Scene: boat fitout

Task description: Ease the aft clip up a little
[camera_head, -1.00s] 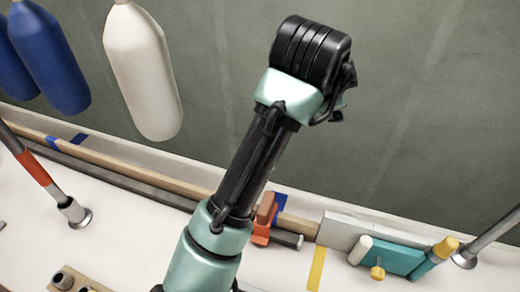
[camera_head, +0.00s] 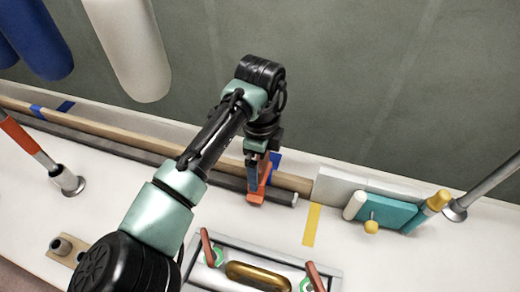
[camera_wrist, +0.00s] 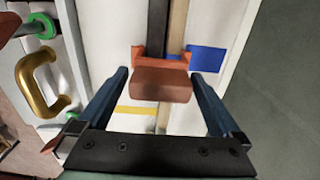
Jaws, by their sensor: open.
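An orange clip with a brown block-like top (camera_wrist: 160,84) sits around the dark rail and wooden strip, the only clip of this kind that I see. In the head view the clip (camera_head: 262,188) is partly hidden by my gripper (camera_head: 256,170). In the wrist view my gripper (camera_wrist: 160,75) is open, with one blue finger on each side of the brown top. Gaps show between the fingers and the clip, so I see no contact. I cannot tell how far the tips are above it.
Blue tape (camera_wrist: 207,59) marks the strip beside the clip. A hatch with a gold handle (camera_head: 258,276) and red levers lies in front. To the right are yellow tape (camera_head: 312,224), a teal block (camera_head: 388,212) and a metal post (camera_head: 485,190). A white fender (camera_head: 130,50) hangs left.

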